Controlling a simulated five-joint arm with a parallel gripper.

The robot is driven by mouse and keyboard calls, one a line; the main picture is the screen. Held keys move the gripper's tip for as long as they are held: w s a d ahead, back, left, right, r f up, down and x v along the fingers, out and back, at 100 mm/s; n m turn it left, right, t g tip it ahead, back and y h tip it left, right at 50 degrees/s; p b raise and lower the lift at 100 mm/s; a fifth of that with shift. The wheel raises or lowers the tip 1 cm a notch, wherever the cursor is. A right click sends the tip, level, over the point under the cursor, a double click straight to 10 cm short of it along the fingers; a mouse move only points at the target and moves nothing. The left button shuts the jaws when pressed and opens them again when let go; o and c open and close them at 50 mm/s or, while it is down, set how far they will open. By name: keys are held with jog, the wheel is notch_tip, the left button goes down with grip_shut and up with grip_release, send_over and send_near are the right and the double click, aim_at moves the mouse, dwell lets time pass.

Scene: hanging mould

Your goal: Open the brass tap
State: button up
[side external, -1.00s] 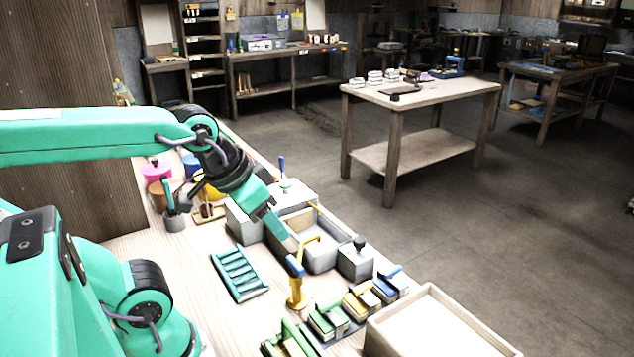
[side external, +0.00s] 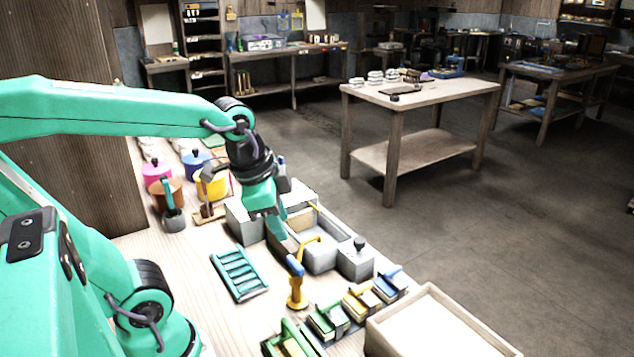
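The brass tap (side external: 297,292) stands upright on the bench in front of the grey basin, with a yellow body and a spout reaching toward the basin. Its blue handle (side external: 295,266) sits on top of the body. My gripper (side external: 288,250) points down just behind and above the blue handle, over the near side of the basin. Its fingertips look close to the handle, but I cannot tell whether they touch it. The fingers overlap in this view, so their opening is hidden.
The grey basin (side external: 320,258) lies behind the tap. A teal rack (side external: 239,273) is to the left. Several small clamped blocks (side external: 328,320) and a wooden tray (side external: 440,302) are at the front right. Pots, including a yellow one (side external: 212,184), stand at the back left.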

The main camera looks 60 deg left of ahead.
aim_at(295, 261)
jog(key=w+f+m+g, duration=0.1)
jog(key=m, duration=0.3)
jog(key=w+a+f+m+g, duration=0.1)
jog(key=w+f+m, duration=0.1)
jog(key=m, duration=0.2)
jog(key=w+a+f+m+g, duration=0.1)
jog(key=m, duration=0.3)
jog(key=shift+w+a+f+g, duration=0.15)
jog(key=shift+a+f+g, duration=0.1)
jog(key=shift+f+g, duration=0.15)
jog(key=shift+f, duration=3.9)
grip_shut()
